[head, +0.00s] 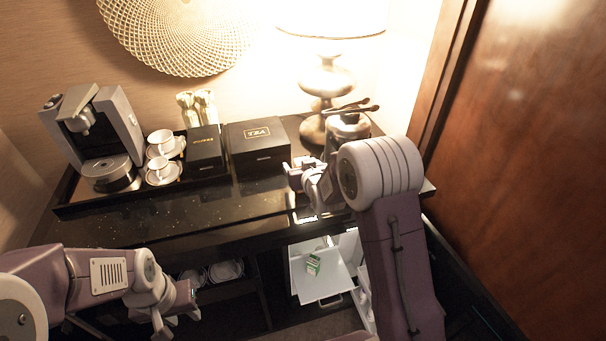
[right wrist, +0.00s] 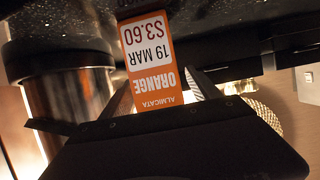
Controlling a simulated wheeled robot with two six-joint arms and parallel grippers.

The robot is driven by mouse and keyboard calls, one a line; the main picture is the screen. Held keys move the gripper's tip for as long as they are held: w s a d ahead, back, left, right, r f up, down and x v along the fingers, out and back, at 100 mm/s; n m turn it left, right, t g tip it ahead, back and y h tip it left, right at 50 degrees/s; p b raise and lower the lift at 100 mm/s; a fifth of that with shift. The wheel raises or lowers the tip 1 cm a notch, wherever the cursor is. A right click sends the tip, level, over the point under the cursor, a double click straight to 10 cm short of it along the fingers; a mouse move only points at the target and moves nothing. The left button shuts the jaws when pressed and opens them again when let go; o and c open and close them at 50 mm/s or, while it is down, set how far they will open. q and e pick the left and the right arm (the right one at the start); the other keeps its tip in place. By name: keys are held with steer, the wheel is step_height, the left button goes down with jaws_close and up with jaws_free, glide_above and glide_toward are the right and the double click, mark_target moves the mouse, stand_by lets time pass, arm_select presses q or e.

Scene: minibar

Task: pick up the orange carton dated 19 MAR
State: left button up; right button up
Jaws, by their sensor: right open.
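In the right wrist view, the orange-and-white carton (right wrist: 154,58) shows upside down, with "ALMICATA ORANGE", "19 MAR" and "$3.60" readable. My right gripper (right wrist: 160,82) is open, with one finger on each side of the carton's printed face. I cannot tell whether either finger touches it. In the head view, my right gripper (head: 303,176) is over the right part of the black counter, and I cannot make out the carton there. My left gripper (head: 174,312) is low at the left, in front of the counter and away from the carton; its jaw gap is unclear.
The counter (head: 150,222) holds a coffee machine (head: 98,130), white cups, a black tea box (head: 258,147), a lamp (head: 327,85) and a metal container (head: 347,130). Below, an open white compartment (head: 328,285) holds a green-and-white carton (head: 313,264). A wooden panel (head: 520,150) stands at right.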

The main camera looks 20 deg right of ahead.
steer(key=shift+w, duration=0.2)
steer(key=shift+s, duration=0.15)
steer(key=shift+c, duration=1.2)
steer(key=c, duration=0.5)
jaws_close()
steer(key=shift+r, duration=0.15)
steer(key=shift+r, duration=0.3)
steer(key=s+d+r+p, duration=0.1)
steer(key=s+d+r, duration=0.7)
steer(key=r, duration=0.2)
steer(key=shift+d, duration=0.3)
